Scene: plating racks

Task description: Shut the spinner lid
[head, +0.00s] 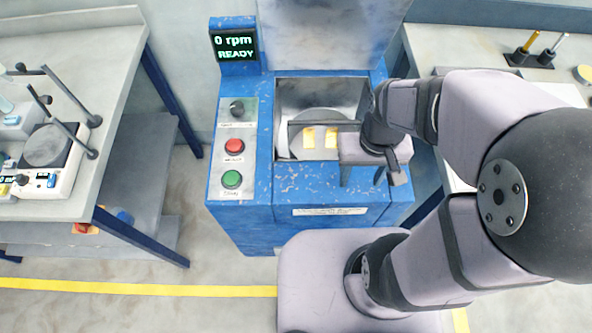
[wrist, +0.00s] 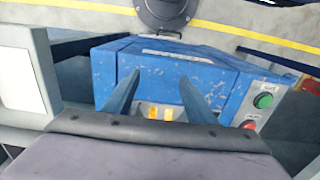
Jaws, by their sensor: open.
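The blue spinner (head: 240,228) stands in the middle of the head view. Its grey lid (head: 330,35) is raised at the back of the machine, its top edge cut off by the frame. The chamber below is open. Inside it a dark carrier with two yellow pieces (head: 320,137) is visible. My gripper (head: 363,180) is over the right front part of the chamber opening, well forward of the lid, its jaws open and empty. In the wrist view my gripper (wrist: 160,95) shows two spread fingers before the spinner's blue body (wrist: 170,62), with the yellow pieces between them; I cannot identify the lid there.
The display (head: 233,48) reads 0 rpm READY. A black knob (head: 237,108), a red button (head: 234,147) and a green button (head: 232,180) sit left of the chamber. Benches with equipment stand on the left (head: 60,35) and right (head: 440,45). Open floor lies front left.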

